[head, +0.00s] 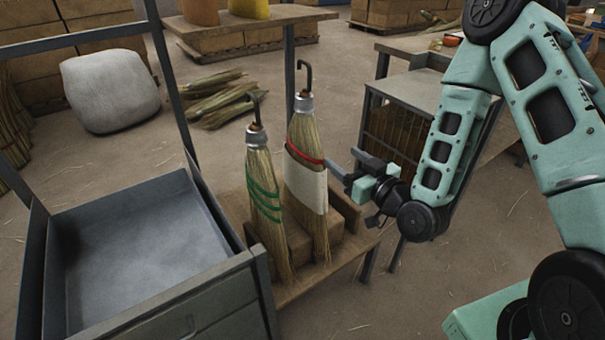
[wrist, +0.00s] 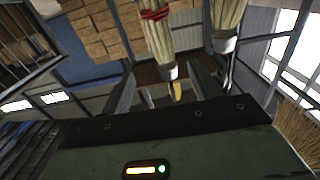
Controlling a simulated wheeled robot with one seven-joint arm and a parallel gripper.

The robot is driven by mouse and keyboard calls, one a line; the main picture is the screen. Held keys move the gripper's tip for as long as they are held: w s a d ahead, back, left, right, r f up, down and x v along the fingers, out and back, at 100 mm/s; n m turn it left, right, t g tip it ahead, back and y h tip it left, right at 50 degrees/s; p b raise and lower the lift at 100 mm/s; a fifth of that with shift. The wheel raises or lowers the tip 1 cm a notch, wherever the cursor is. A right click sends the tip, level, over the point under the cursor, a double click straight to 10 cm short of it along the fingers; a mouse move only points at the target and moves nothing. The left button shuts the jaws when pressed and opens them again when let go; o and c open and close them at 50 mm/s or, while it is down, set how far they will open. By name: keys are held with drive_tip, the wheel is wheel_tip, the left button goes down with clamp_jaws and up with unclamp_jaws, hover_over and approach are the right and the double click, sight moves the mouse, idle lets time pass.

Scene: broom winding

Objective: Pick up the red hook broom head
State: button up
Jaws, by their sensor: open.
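The red hook broom head (head: 304,130) stands upright on a wooden stand, with a red band, a pale wrap, a metal collar and a black hook on top. The green-banded hook broom head (head: 262,190) stands to its left. My gripper (head: 338,173) is open just right of the red broom head, at about the height of its wrap. In the wrist view the red broom head (wrist: 158,42) appears upside down, framed between the two fingers (wrist: 162,80). The fingers are not closed on it; I cannot tell whether they touch it.
The wooden stand (head: 352,250) has low blocks around the brooms. A grey metal bin (head: 140,275) stands at the front left. A wire-fronted cabinet (head: 400,130) is behind my gripper. Straw bundles (head: 220,105) and a white sack (head: 112,90) lie on the floor behind.

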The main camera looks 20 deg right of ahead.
sight(304, 129)
drive_tip(key=b+x, duration=0.4)
drive_tip(key=x, duration=1.2)
drive_tip(key=shift+w+a+r+b, duration=0.1)
drive_tip(key=shift+a+r+b, duration=0.1)
drive_tip(key=shift+b, duration=0.1)
clamp_jaws()
